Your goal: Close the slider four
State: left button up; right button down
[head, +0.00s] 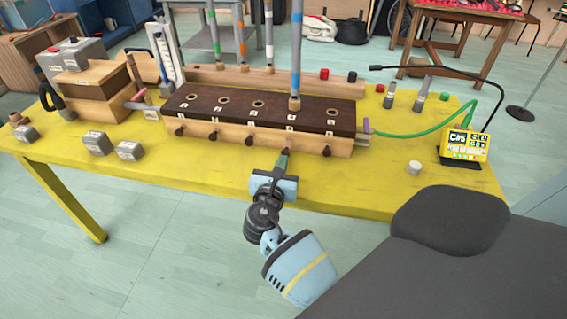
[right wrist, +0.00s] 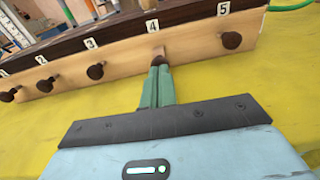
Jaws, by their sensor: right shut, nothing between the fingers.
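The slider box (head: 345,147) is a long pale wooden block with a dark top, lying on the yellow table. Its front carries a row of dark round knobs. The knob of slider four (head: 288,147) also shows under the label 4 in the right wrist view (right wrist: 158,58), where a short piece of pale wood shows behind it. My right gripper (head: 283,156) is shut and empty, its green fingertips (right wrist: 157,72) right in front of that knob and partly covering it. I cannot tell whether they touch. My left gripper is out of view.
Knob five (right wrist: 231,40) and knob three (right wrist: 95,71) flank slider four. A striped tube (head: 296,60) stands upright in the box top above slider four. A yellow meter (head: 464,146) with a green cable is at the right.

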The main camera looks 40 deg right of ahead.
aim_at(285, 151)
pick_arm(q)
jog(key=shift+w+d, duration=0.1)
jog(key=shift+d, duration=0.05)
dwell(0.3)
pick_arm(e)
jog(key=x, duration=0.3)
jog(key=shift+w+d+r, duration=0.1)
jog(key=shift+w+d, duration=0.15)
jog(key=shift+w, duration=0.05)
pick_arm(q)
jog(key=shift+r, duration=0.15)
pick_arm(e)
jog(key=shift+r, duration=0.1)
jog(key=shift+d+r, duration=0.1)
